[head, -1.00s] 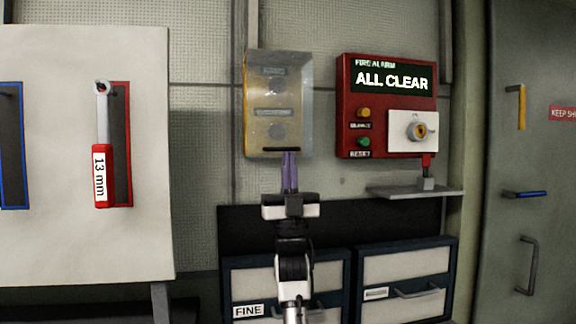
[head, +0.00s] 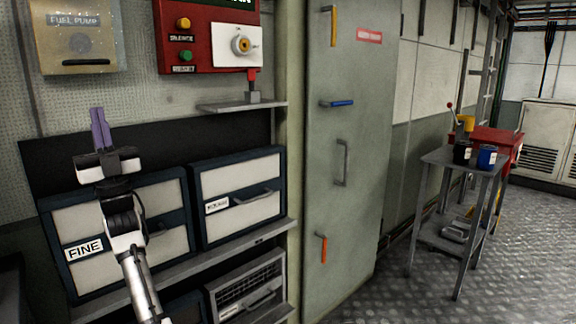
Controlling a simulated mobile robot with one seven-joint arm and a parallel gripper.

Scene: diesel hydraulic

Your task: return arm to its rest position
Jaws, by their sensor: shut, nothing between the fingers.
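My gripper (head: 99,122) is at the left of the head view, at the end of my raised arm. Its purple fingers point up and are together, with nothing between them. It stands in front of the dark strip above the drawer labelled FINE (head: 120,230). The fuel pump box (head: 80,40) is above it on the wall, apart from the fingers in the picture.
A red fire alarm panel (head: 190,55) and a small shelf (head: 240,106) are on the wall. A tall grey door (head: 355,230) with several handles stands right of the drawers. The chequered floor (head: 400,292) has open room.

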